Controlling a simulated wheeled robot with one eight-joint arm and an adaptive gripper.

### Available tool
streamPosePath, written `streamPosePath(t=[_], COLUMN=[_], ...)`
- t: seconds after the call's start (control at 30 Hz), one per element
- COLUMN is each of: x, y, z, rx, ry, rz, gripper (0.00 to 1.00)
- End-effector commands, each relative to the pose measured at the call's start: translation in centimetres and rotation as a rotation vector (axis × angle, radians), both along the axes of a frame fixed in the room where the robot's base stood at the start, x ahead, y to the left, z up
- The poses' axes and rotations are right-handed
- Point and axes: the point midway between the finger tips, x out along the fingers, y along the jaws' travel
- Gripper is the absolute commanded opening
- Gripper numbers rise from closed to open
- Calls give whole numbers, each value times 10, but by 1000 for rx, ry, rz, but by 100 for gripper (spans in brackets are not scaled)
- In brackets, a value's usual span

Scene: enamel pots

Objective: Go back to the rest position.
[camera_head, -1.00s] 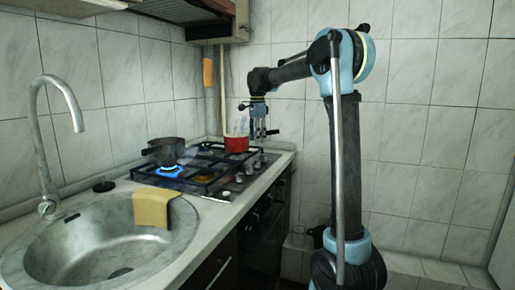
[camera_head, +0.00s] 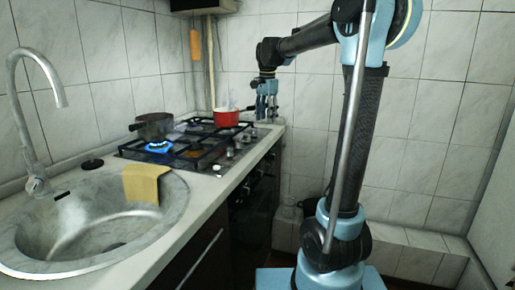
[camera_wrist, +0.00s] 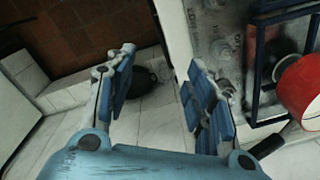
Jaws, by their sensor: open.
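My gripper (camera_head: 266,108) hangs from the arm just right of the red pot, fingers pointing down. In the wrist view its blue-padded fingers (camera_wrist: 162,62) are spread, with nothing between them but the floor and counter edge beyond. The red pot (camera_head: 226,118) stands upright at the back right of the gas stove (camera_head: 192,155). In the wrist view the red pot (camera_wrist: 302,92) is cut off at the right edge, apart from the fingers. A dark pot (camera_head: 155,128) stands at the left of the stove, by a lit blue flame (camera_head: 158,147).
The sink (camera_head: 60,232) with its tall faucet (camera_head: 22,120) is at front left. A yellow cloth (camera_head: 146,184) hangs over the sink's rim. A cabinet (camera_head: 203,5) hangs above the stove. Tiled wall lies behind the arm. Floor shows right of the counter.

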Motion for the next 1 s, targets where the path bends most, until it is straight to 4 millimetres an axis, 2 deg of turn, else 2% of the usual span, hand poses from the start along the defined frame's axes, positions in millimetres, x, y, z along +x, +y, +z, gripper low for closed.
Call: streamPosePath(t=[0.03,0.1,0.47,0.77,1.0], x=[-15,-32,-125,-201,-257], y=[-12,-25,-83,-118,-139], z=[-4,-10,-54,-110,-165], rx=[0,-1,-16,-42,-70], ry=[-6,-15,-59,-94,-120], rz=[28,76,319,521,681], gripper=[49,49,49,49,49])
